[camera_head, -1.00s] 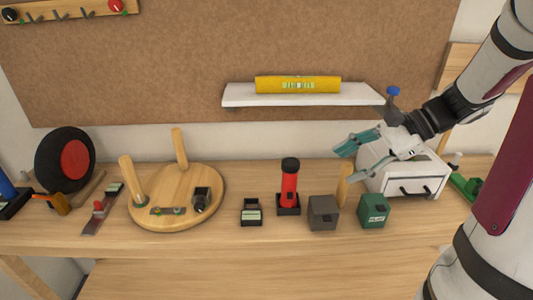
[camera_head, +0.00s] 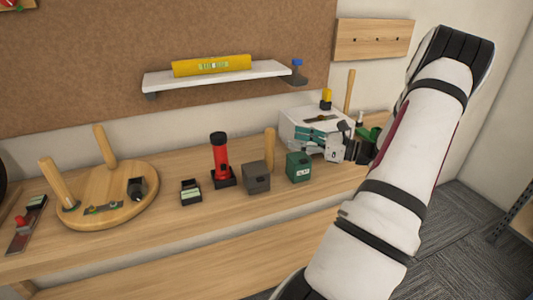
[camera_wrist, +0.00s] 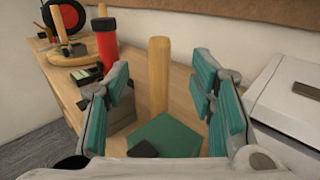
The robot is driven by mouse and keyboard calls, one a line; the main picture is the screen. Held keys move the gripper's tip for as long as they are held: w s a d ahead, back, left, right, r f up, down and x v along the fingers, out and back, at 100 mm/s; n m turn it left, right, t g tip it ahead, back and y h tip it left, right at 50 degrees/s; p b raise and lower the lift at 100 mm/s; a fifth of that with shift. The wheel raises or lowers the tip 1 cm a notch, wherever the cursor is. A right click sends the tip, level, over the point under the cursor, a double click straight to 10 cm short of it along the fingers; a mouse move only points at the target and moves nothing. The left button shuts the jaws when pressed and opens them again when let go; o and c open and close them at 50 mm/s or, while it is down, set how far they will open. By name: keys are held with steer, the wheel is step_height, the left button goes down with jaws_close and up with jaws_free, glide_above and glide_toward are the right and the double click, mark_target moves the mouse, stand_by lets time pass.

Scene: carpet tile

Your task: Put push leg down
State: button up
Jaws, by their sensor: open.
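A loose wooden leg (camera_head: 270,146) stands upright on the bench behind a grey box. The wrist view shows the leg (camera_wrist: 159,75) ahead between my fingers, with its foot hidden by the green box. A round wooden stool seat (camera_head: 150,200) lies at the left with two legs standing on it, a left one (camera_head: 56,181) that leans and a rear one (camera_head: 105,148). My gripper (camera_head: 308,138) is open and empty, low over the bench by the white drawer box, to the right of the loose leg. It also shows in the wrist view (camera_wrist: 162,85).
The grey box (camera_head: 256,177), green box (camera_head: 298,167), red flashlight (camera_head: 221,157) and small dark block (camera_head: 190,191) stand along the bench. The white drawer box (camera_head: 300,116) is close beside my gripper. A shelf (camera_head: 215,78) bears a yellow level (camera_head: 212,66). The front bench strip is clear.

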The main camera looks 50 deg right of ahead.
mark_target(270, 133)
steer(key=x, duration=0.9)
steer(key=shift+w+a, duration=0.15)
steer(key=shift+w, duration=0.2)
steer(key=shift+c, duration=0.2)
jaws_close()
